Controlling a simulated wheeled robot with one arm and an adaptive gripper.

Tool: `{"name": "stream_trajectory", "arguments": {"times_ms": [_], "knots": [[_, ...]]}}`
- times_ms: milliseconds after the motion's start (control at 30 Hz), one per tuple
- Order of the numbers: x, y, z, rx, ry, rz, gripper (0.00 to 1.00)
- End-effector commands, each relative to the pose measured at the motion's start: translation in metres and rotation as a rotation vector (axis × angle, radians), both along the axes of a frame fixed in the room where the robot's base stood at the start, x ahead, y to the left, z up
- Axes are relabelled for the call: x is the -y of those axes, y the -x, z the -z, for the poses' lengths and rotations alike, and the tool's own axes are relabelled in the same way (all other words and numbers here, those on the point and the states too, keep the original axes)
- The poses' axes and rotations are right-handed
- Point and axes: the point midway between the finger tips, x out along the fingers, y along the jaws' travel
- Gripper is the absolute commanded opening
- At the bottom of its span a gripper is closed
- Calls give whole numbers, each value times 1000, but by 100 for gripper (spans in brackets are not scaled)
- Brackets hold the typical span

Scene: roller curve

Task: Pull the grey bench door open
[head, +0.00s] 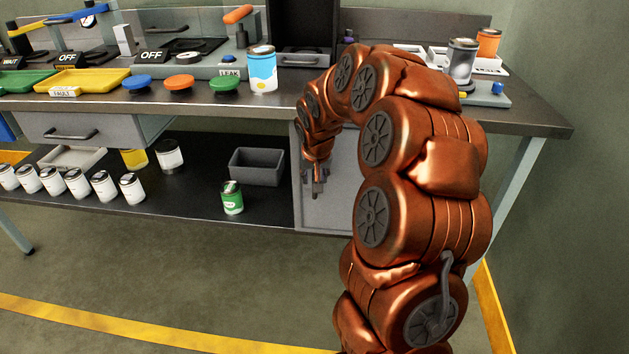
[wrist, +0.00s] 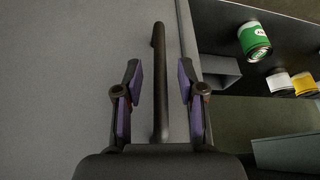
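The grey bench door (head: 340,200) is the flat panel under the right part of the bench, partly hidden by my arm. It looks shut. In the wrist view the door (wrist: 75,70) fills the left side, with its dark bar handle (wrist: 158,80) running up the middle. My gripper (wrist: 160,80) is open, with one purple-padded finger on each side of the handle and a gap to both. In the head view my gripper (head: 318,185) is in front of the door's left part, and the handle is hidden or too small to tell.
Left of the door is an open shelf with a dark grey bin (head: 257,167), a green can (head: 232,198) and several white cans (head: 77,184). A drawer (head: 85,131) is at the left. The bench top (head: 310,100) holds trays, buttons and cans. The floor in front is clear.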

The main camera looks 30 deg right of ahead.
Motion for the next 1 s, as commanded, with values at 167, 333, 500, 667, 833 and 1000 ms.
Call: {"name": "stream_trajectory", "arguments": {"times_ms": [167,333,500,667,833,1000], "knots": [[3,-6,17,0,-1,0,39],[4,-7,19,1,0,0,39],[4,-7,19,1,0,0,35],[4,-7,19,1,0,0,19],[4,-7,19,1,0,0,1],[4,-7,19,0,0,-1,0]]}}
